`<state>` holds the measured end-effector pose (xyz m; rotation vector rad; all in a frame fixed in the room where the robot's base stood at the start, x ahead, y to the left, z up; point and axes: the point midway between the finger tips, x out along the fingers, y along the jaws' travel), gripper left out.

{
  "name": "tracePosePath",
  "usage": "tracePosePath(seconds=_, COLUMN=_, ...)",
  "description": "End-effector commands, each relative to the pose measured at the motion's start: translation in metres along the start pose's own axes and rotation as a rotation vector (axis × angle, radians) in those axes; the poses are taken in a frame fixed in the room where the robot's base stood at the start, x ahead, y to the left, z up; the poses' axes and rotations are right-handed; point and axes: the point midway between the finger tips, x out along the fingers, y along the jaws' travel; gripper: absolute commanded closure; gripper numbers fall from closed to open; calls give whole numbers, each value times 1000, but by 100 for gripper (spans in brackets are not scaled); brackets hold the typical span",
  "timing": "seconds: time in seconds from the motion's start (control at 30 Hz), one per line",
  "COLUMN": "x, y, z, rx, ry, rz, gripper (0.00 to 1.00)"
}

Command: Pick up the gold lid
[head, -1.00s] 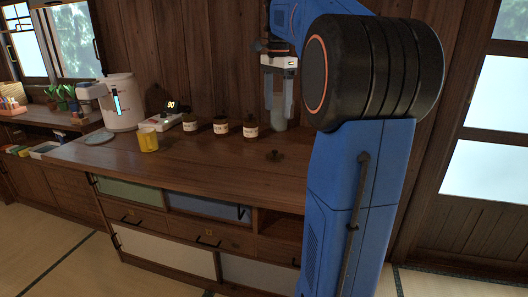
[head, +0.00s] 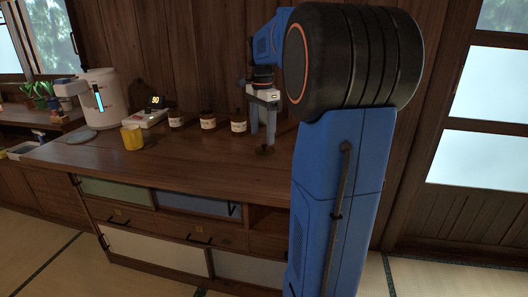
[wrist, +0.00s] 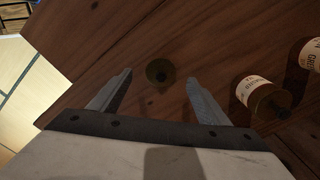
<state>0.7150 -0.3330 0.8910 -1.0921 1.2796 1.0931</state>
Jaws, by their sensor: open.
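The gold lid (head: 265,150) is a small dark-gold disc with a knob, lying on the wooden counter. In the wrist view the lid (wrist: 160,71) lies just beyond my fingertips, near the middle of the gap between them. My gripper (head: 263,142) points down over the counter by the lid, and its fingers are apart and empty. In the wrist view my gripper (wrist: 157,88) is open. I cannot tell how high the fingertips are above the counter.
Several labelled jars, one of them (head: 239,123), stand left of my gripper; jars also show at right in the wrist view (wrist: 262,97). A yellow mug (head: 132,138), a white dispenser (head: 101,100) and a scale reading 90 (head: 151,115) stand further left. The front counter (head: 190,170) is clear.

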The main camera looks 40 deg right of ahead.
Motion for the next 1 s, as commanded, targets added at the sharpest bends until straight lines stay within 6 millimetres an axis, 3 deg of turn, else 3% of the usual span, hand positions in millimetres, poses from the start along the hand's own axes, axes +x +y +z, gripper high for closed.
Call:
tracePosePath(seconds=0.17, x=10, y=-1, z=-1, rx=0, ry=0, rz=1, gripper=30)
tracePosePath(seconds=0.5, x=51, y=-3, z=-4, rx=0, ry=0, rz=0, gripper=30)
tracePosePath(seconds=0.8, x=54, y=-3, z=-4, rx=0, ry=0, rz=0, gripper=30)
tracePosePath(seconds=1.0, x=54, y=-3, z=-4, rx=0, ry=0, rz=0, gripper=73)
